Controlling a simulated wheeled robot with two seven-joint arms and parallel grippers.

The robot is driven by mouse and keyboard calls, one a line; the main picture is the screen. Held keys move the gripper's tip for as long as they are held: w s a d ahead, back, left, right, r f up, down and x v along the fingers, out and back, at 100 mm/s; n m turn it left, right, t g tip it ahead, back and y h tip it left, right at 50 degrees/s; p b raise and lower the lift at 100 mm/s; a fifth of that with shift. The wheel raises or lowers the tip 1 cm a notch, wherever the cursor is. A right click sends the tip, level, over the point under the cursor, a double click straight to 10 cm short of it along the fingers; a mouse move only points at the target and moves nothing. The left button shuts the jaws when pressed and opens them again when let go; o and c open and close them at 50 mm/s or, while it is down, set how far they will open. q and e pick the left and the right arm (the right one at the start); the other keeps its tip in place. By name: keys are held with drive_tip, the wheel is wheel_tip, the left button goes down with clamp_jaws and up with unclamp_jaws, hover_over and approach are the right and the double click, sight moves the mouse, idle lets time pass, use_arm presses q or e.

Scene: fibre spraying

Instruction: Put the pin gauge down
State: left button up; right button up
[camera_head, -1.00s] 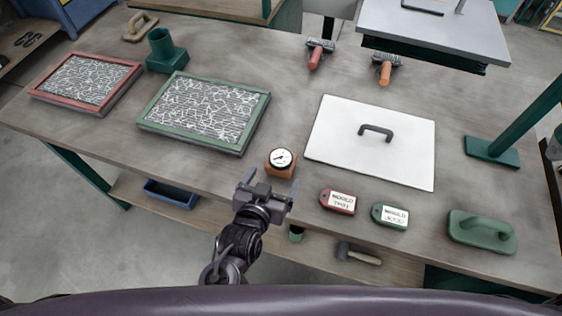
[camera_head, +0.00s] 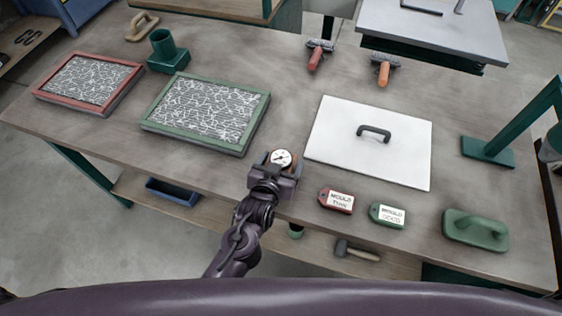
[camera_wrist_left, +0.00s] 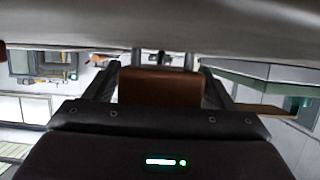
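The pin gauge is a small orange-brown block with a round white dial (camera_head: 281,157), near the table's front edge in the head view. My left gripper (camera_head: 281,164) is at the gauge, with one finger on either side of the block. In the left wrist view the brown block (camera_wrist_left: 160,88) fills the space between the two dark fingers. Whether the fingers press on it or leave a slight gap cannot be made out. The gauge's underside is hidden by the hand, and no lift off the table is visible. My right gripper is not in view.
A white board (camera_head: 338,165) with a dark handle lies right of the gauge. A red tag (camera_head: 336,201) and a green tag (camera_head: 388,215) lie at the front edge, with a green float (camera_head: 474,230) further right. A green-framed mould (camera_head: 237,150) lies to the left.

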use_arm(q)
drive_tip(key=c, duration=0.9)
drive_tip(key=shift+r, duration=0.1)
